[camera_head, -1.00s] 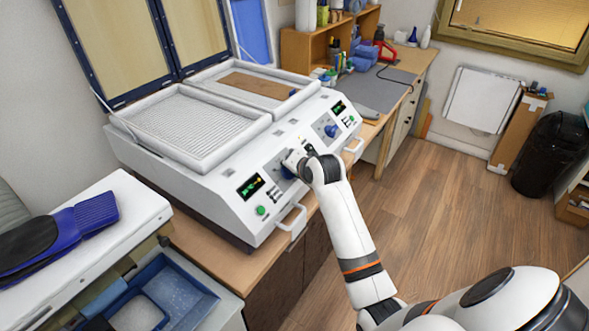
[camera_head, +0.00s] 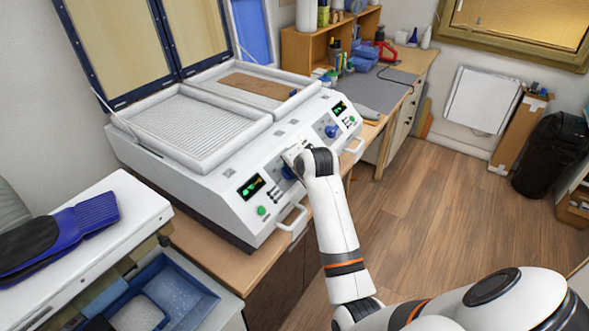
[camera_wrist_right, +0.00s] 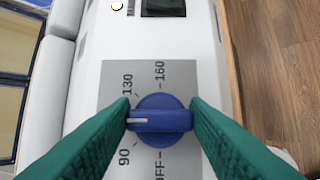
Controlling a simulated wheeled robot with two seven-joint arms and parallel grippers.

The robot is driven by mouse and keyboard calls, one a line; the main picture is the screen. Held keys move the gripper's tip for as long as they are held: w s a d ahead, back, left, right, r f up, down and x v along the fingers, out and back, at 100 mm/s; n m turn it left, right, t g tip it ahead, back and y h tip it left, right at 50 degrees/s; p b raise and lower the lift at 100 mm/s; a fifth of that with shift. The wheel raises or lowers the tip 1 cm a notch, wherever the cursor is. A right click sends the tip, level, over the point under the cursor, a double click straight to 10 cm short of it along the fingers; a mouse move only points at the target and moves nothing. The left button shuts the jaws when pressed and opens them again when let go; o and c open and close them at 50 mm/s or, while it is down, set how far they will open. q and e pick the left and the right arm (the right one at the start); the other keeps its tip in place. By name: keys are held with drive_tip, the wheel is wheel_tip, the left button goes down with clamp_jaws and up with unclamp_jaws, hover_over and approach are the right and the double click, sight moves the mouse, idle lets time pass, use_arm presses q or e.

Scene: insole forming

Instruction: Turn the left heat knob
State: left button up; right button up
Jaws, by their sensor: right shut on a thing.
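The left heat knob is blue and round with a raised grip bar; in the right wrist view it (camera_wrist_right: 160,127) sits on a grey dial plate (camera_wrist_right: 178,75) marked OFF, 90, 130 and 160. Its white pointer line faces left, between 90 and 130. My right gripper (camera_wrist_right: 160,118) has its green fingers shut on the two ends of the knob's bar. My left gripper is not in view.
The white heating machine (camera_head: 205,180) has a second blue knob (camera_head: 331,131), a left display (camera_head: 251,186), a green button (camera_head: 262,210) and a front handle (camera_head: 292,218) near my wrist.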

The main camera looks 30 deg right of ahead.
drive_tip(key=o, duration=1)
drive_tip(key=shift+s, duration=0.1)
drive_tip(key=b+v, duration=0.2)
drive_tip(key=v, duration=0.9)
drive_tip(key=shift+s+r, duration=0.25)
drive_tip(key=shift+r, duration=0.1)
